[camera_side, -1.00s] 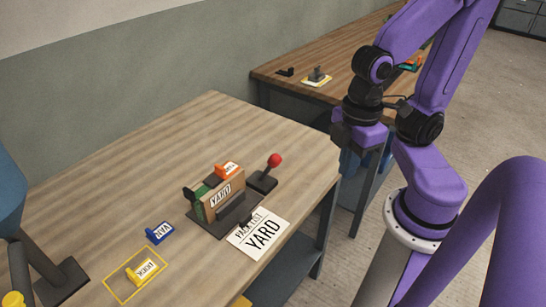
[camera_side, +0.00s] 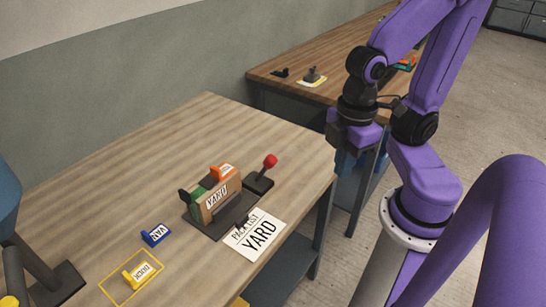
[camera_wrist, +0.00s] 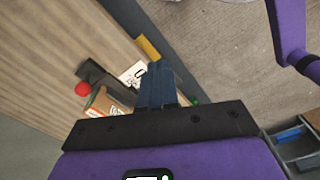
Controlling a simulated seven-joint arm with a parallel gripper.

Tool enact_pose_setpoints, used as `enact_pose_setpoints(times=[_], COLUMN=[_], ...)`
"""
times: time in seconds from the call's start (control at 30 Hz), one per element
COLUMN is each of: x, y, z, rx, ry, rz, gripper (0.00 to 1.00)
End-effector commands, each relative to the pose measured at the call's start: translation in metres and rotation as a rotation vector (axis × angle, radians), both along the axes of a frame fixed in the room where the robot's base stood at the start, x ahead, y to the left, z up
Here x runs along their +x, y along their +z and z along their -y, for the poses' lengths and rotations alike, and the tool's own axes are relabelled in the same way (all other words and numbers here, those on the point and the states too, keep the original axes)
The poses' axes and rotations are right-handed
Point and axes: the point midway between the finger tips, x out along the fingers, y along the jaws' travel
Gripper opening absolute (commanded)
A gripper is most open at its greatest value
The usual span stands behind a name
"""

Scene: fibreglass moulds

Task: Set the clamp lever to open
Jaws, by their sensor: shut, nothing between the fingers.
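The clamp lever has a red ball knob (camera_side: 270,161) on a short dark stem, rising from a dark base block behind the box holder. The stem leans slightly to the right in the side view. In the wrist view the red knob (camera_wrist: 83,89) shows left of my fingers. The fixture (camera_side: 212,205) beside it holds a tan box labelled YARD, with green and orange pieces. My gripper (camera_side: 352,140) hangs beyond the table's right edge, apart from the lever. In the wrist view its fingers (camera_wrist: 158,85) are together and empty.
A pack list card (camera_side: 257,235) reading YARD lies before the fixture. A blue VAN tag (camera_side: 156,235) and a yellow tag (camera_side: 140,274) in a yellow outline lie front left. A lamp base (camera_side: 58,286) stands at far left. The back of the table (camera_side: 170,140) is clear.

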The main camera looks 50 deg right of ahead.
Motion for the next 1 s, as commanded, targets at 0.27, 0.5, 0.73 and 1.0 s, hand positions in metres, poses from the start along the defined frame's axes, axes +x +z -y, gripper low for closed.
enact_pose_setpoints(times=[0.27,0.5,0.73,1.0], x=[0.022,0.082,0.140,0.186], y=[0.007,0.025,0.041,0.054], z=[-0.006,-0.011,-0.001,0.018], rx=[-0.002,-0.007,-0.014,-0.017], ry=[-0.123,-0.450,-0.772,-1.044], rz=[-0.002,-0.009,-0.017,-0.025], gripper=[0.57,0.57,0.57,0.57])
